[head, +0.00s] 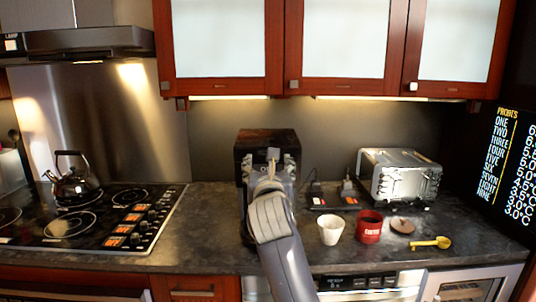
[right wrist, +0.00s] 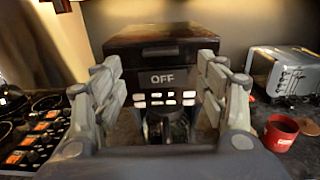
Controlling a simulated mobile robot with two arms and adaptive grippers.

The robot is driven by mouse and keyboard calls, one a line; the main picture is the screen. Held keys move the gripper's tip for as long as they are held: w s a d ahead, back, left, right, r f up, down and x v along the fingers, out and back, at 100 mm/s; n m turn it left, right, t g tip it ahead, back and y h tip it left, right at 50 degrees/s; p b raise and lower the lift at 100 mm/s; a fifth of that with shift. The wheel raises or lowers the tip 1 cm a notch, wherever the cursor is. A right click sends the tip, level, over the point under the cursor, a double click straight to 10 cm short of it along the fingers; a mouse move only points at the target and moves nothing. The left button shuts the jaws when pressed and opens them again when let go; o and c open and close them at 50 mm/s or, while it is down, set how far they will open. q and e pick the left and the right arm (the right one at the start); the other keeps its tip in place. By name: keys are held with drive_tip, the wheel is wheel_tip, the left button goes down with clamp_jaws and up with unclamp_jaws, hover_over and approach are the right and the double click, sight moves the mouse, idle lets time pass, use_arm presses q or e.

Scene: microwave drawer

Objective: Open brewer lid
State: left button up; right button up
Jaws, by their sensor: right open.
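The brewer (head: 266,139) is a dark box-shaped machine on the counter at the middle of the head view, mostly hidden behind my right arm. In the right wrist view the brewer (right wrist: 160,42) faces me, with a flat dark lid on top, an "OFF" display, rows of lit buttons and a dark carafe below. The lid looks closed. My right gripper (head: 272,158) is in front of the brewer; in the right wrist view its fingers (right wrist: 165,85) are spread wide on either side of the front panel, with nothing held. I cannot tell whether they touch it. My left gripper is not in view.
A stove (head: 85,217) with a kettle (head: 73,180) is left. Cabinets (head: 335,45) hang above.

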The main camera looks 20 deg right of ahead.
drive_tip(key=p, duration=0.2)
approach(267, 143)
drive_tip(key=w, duration=0.1)
drive_tip(key=w+d+f, duration=0.1)
drive_tip(key=w, duration=0.1)
drive_tip(key=shift+f, duration=0.2)
